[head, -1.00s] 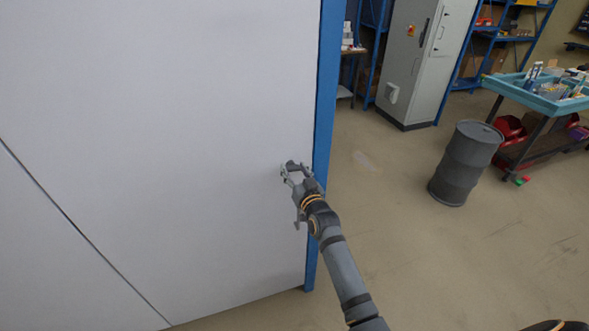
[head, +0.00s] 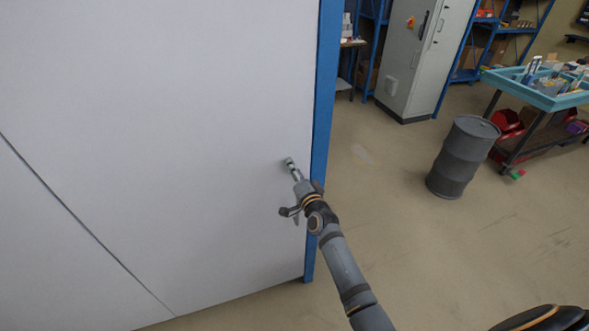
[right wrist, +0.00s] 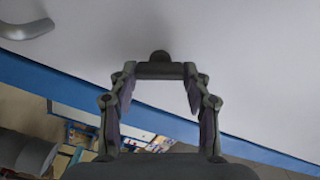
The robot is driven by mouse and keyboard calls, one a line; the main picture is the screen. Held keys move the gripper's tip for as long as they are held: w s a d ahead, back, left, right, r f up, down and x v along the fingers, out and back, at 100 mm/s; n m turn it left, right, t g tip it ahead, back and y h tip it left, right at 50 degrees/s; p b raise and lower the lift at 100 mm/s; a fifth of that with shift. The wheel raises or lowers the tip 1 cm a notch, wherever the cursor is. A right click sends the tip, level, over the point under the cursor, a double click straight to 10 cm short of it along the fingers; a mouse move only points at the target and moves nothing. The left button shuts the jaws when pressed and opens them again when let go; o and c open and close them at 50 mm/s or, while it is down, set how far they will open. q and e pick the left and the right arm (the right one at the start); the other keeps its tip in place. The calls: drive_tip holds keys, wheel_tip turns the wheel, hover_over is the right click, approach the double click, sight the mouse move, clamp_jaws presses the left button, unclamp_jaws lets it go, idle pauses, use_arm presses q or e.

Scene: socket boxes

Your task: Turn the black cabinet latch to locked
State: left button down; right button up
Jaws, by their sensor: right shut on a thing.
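The cabinet door (head: 160,130) is a large pale panel with a blue edge strip on its right. The black latch is a small dark turning bar near that edge; its top shows in the head view (head: 289,161), and it also shows in the right wrist view (right wrist: 160,70) with a round knob beyond it. My right gripper (head: 293,170) is at the latch and shut on it, with one fingertip at each end of the bar in the right wrist view (right wrist: 160,80). The fingers partly hide the latch in the head view. My left gripper is not in view.
A grey lever handle (right wrist: 25,30) is on the door in the right wrist view. A blue strip (head: 324,100) edges the door. A grey drum (head: 463,157) and a blue-topped cart (head: 540,100) stand to the right. The floor between is clear.

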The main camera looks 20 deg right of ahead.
drive_tip(key=m, duration=0.5)
drive_tip(key=shift+f, duration=0.1)
drive_tip(key=shift+m, duration=0.3)
idle(0.4)
drive_tip(key=o, duration=1.2)
drive_tip(key=shift+c, duration=0.2)
drive_tip(key=s, duration=1.2)
drive_tip(key=shift+d, duration=0.25)
drive_tip(key=shift+f, duration=0.15)
